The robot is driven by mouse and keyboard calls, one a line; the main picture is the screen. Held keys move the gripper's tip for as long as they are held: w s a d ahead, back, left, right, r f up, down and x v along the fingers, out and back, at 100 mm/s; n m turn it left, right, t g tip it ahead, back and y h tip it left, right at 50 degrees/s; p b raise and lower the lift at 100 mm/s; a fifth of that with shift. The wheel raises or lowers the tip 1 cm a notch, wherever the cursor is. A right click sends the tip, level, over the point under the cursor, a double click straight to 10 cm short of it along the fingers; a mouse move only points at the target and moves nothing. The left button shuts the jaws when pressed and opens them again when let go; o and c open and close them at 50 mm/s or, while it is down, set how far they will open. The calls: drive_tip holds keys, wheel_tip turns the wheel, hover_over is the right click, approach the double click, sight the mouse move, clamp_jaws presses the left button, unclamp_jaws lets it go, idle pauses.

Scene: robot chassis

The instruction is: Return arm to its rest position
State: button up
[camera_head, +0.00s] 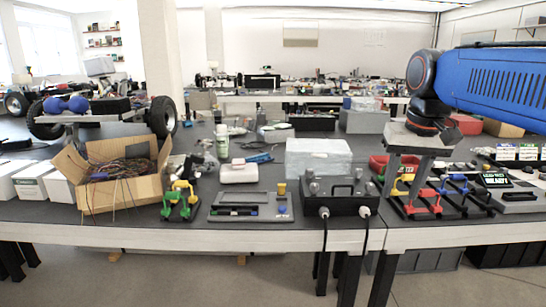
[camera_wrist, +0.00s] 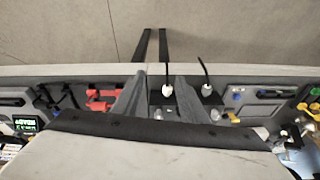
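My blue arm (camera_head: 500,85) reaches in from the right of the head view. Its wrist bends down to my gripper (camera_head: 404,182), which hangs over the front right part of the workbench. Two grey fingers point down, with a clear gap between them. The wrist view also shows my gripper (camera_wrist: 163,82), with the fingers apart and nothing held. In the head view the fingers overlap the rack with red, yellow and blue handles (camera_head: 425,208); I cannot tell how far above it they are.
A black box with two plugged cables (camera_head: 340,203) stands just left of my gripper. A grey tray (camera_head: 250,213), a cardboard box of wires (camera_head: 118,190) and a display reading ready (camera_head: 495,180) are also on the bench. Floor (camera_head: 200,285) shows in front.

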drive_tip(key=s+f+n+t, duration=0.1)
drive_tip(key=s+f+t, duration=0.1)
drive_tip(key=s+f, duration=1.5)
wheel_tip(320, 180, down, 4)
drive_tip(key=shift+r+n, duration=0.25)
drive_tip(key=shift+n, duration=0.05)
drive_tip(key=shift+r, duration=0.15)
idle(0.5)
